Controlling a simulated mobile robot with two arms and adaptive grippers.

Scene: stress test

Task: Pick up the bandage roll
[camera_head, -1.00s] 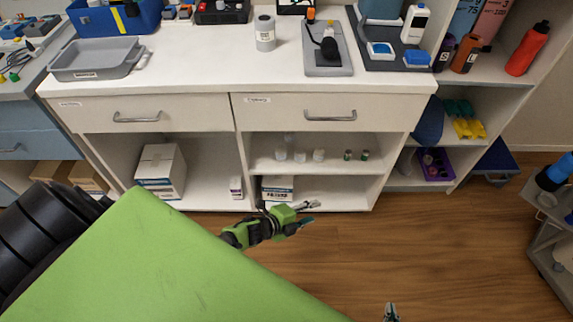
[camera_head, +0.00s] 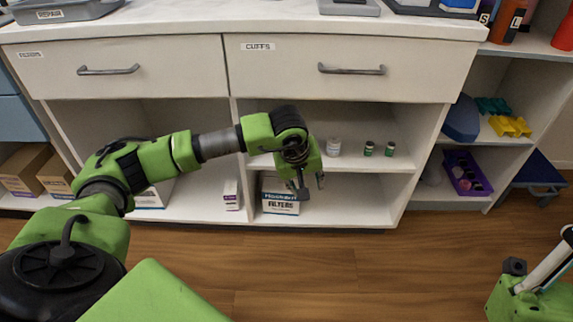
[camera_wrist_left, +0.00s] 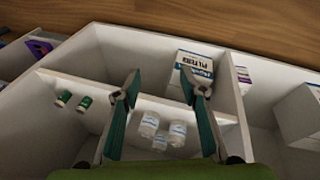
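Several small white cylinders stand close together on the middle shelf in the left wrist view, including a left one (camera_wrist_left: 148,123) and a right one (camera_wrist_left: 178,133). I cannot tell which is the bandage roll. In the head view one white cylinder (camera_head: 333,147) shows right of my left gripper; the arm hides the others. My left gripper (camera_head: 311,184) points down at the shelf front, open and empty. In the left wrist view its fingers (camera_wrist_left: 158,84) are spread, with the white cylinders beyond and between them.
Two small green-labelled vials (camera_head: 379,149) stand right of the white cylinder. A filters box (camera_head: 279,196) and a small carton (camera_head: 231,195) are on the bottom shelf. Closed drawers (camera_head: 345,70) and the counter are above. A purple bin (camera_head: 466,173) sits at right.

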